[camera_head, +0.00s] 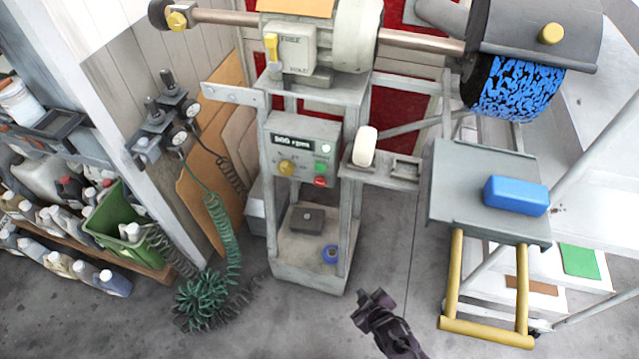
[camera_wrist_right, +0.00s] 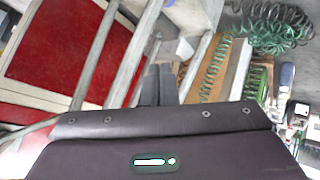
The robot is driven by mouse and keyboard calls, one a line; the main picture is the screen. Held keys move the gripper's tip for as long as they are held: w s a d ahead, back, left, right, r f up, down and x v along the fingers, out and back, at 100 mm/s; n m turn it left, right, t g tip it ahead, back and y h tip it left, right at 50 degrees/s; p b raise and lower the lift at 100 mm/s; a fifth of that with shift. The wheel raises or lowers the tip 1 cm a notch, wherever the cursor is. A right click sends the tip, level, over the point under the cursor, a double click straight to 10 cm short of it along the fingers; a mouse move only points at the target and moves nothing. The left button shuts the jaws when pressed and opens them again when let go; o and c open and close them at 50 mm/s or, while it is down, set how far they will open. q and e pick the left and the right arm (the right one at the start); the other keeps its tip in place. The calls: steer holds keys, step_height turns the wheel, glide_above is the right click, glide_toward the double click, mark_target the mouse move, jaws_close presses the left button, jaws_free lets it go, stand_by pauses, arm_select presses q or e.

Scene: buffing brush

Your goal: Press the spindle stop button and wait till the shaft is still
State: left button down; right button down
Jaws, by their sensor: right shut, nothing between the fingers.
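The control box (camera_head: 302,148) sits on the front of the grey machine stand in the head view. It has a display reading "500 rpm", a yellow knob (camera_head: 286,168), a green button (camera_head: 321,167) and a red button (camera_head: 320,181) below it. The shaft (camera_head: 420,40) runs from the motor to a blue-patterned buffing brush (camera_head: 515,86) at the right. My right gripper (camera_head: 373,302) is shut and empty, low in front of the stand and apart from the buttons. The right wrist view shows its dark fingers (camera_wrist_right: 158,84) closed together. My left gripper is not in view.
A grey table (camera_head: 470,200) with a blue block (camera_head: 516,195) and a yellow tube frame (camera_head: 486,331) stands right of the stand. A white oval object (camera_head: 365,146) rests on a bracket beside the box. Green coiled hoses (camera_head: 205,297) and shelved bottles are at left.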

mark_target(320, 181)
steer(key=w+a+r+n+t+y, duration=0.2)
steer(key=a+r, duration=0.5)
steer(key=r, duration=0.5)
steer(key=w+a+r+n+t+y, duration=0.3)
steer(key=w+a+r, duration=0.3)
steer(key=r, duration=0.6)
steer(key=shift+w+a+r+n+t+y+b, duration=0.3)
steer(key=shift+a+r+n+t+b, duration=0.1)
steer(key=shift+a+n, duration=0.25)
steer(key=shift+f, duration=0.1)
steer(key=w+d+b, duration=0.2)
steer(key=w+b, duration=0.1)
steer(key=w, duration=0.5)
steer(key=shift+w+d, duration=0.2)
steer(key=shift+d, duration=0.15)
steer(key=shift+w+d, duration=0.15)
steer(key=shift+w, duration=0.25)
